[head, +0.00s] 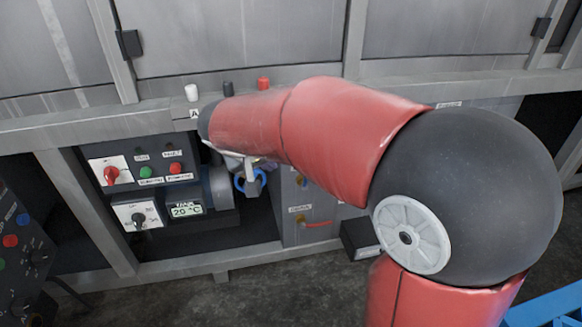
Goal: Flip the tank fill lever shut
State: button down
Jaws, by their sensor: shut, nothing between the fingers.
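My gripper (250,172) shows only in part below the far end of my red arm, in front of the machine's open bay. It looks shut and holds nothing that I can see. A blue handle (240,184) shows right beside its tip; I cannot tell whether they touch. A red lever (318,224) lies nearly level on the grey panel (296,238), lower right of my gripper and apart from it, under a small label that I cannot read. An orange-brown fitting (302,181) sits higher on that panel, partly behind my arm. I cannot tell which handle is the tank fill lever.
Left of my gripper are a box with a red rotary switch (111,175), a temperature display (186,210) and a grey motor (217,187). A dark box (359,240) stands at the lower right.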

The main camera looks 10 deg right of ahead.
jog(key=w+d+f, duration=0.5)
jog(key=d+f, duration=0.2)
jog(key=f, duration=0.1)
jog(key=shift+w+d, duration=0.25)
jog(key=shift+d, duration=0.1)
jog(key=shift+r, duration=0.15)
jog(key=shift+d+y+p, duration=0.25)
jog(key=shift+y+p, duration=0.05)
jog(key=shift+p, duration=0.2)
